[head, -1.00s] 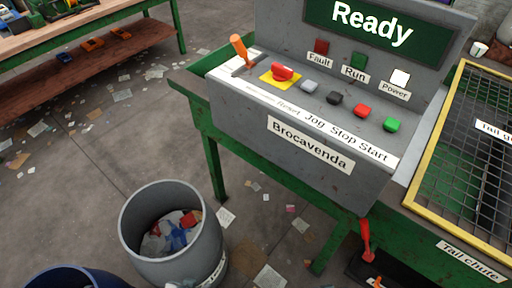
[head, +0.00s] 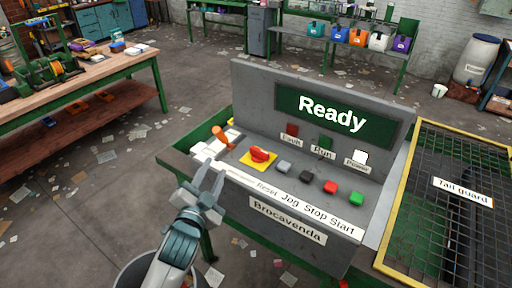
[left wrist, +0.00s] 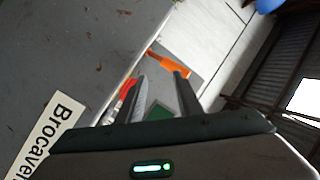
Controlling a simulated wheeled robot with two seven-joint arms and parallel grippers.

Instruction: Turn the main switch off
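The grey control panel (head: 300,213), labelled Brocavenda, carries a red rotary knob (head: 260,154) on a yellow plate and an orange-handled lever (head: 222,136) at its left end. I cannot read which is the main switch. The display (head: 333,114) reads "Ready" and the Power lamp (head: 360,157) looks white. My left gripper (head: 209,176) is open and empty, just in front of the panel's left end, apart from lever and knob. In the left wrist view, the orange lever (left wrist: 168,62) shows beyond the fingertips and the red knob (left wrist: 127,87) is partly hidden by a finger. My right gripper is out of view.
Grey, black, red and green buttons (head: 356,198) line the panel right of the knob. The yellow-framed tail guard (head: 462,187) is at the right. A bin (head: 130,272) stands below my left arm. A workbench (head: 80,85) is at the back left.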

